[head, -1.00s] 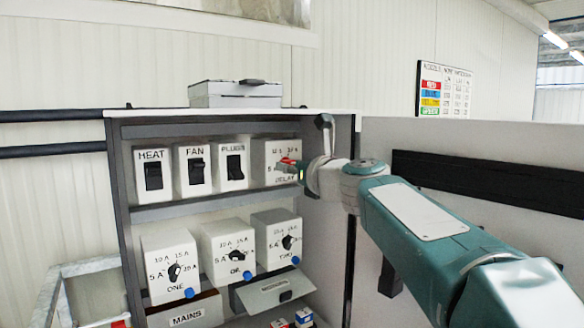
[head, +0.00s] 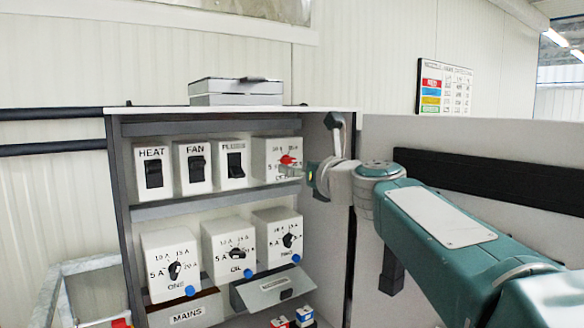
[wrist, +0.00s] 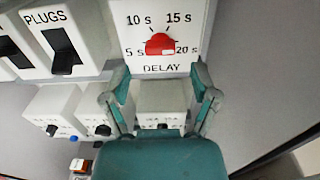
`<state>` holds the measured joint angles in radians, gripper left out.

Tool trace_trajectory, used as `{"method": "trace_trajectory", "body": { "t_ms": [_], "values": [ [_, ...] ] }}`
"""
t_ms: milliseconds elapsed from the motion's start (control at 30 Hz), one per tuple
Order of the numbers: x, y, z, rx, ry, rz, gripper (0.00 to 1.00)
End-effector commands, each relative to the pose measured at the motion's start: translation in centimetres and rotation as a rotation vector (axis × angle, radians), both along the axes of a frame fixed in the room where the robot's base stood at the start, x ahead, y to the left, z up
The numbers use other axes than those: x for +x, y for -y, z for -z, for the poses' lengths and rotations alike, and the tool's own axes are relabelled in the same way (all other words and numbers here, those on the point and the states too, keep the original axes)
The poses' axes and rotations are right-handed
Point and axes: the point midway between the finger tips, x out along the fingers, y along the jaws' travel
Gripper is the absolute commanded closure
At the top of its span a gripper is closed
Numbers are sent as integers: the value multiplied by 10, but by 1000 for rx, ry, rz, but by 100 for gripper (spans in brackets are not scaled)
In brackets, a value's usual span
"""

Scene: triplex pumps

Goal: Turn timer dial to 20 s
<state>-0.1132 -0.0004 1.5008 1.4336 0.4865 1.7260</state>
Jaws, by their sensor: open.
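The timer dial is a red knob (wrist: 160,43) on a white box labelled DELAY (wrist: 162,68), marked 5 s, 10 s, 15 s and 20 s. In the head view the red knob (head: 288,160) shows at the top right of the cabinet. My gripper (wrist: 160,80) is open and empty, its fingers spread below the knob in the wrist view and apart from it. In the head view my gripper (head: 300,173) is just right of the DELAY box.
HEAT (head: 153,170), FAN (head: 195,168) and PLUGS (head: 234,163) switch boxes stand left of DELAY. Below are dial boxes ONE (head: 170,262), OIL (head: 229,248) and TWO (head: 277,236). The cabinet door (head: 470,245) stands open on the right, close to my arm.

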Motion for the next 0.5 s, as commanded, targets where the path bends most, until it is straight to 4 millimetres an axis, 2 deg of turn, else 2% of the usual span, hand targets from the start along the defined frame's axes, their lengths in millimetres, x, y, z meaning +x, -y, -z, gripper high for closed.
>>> {"method": "trace_trajectory", "body": {
  "t_ms": [300,500],
  "values": [
    [-53,36,1,-1,1,3,23],
    [-73,49,2,-2,-1,1,23]
  ]
}}
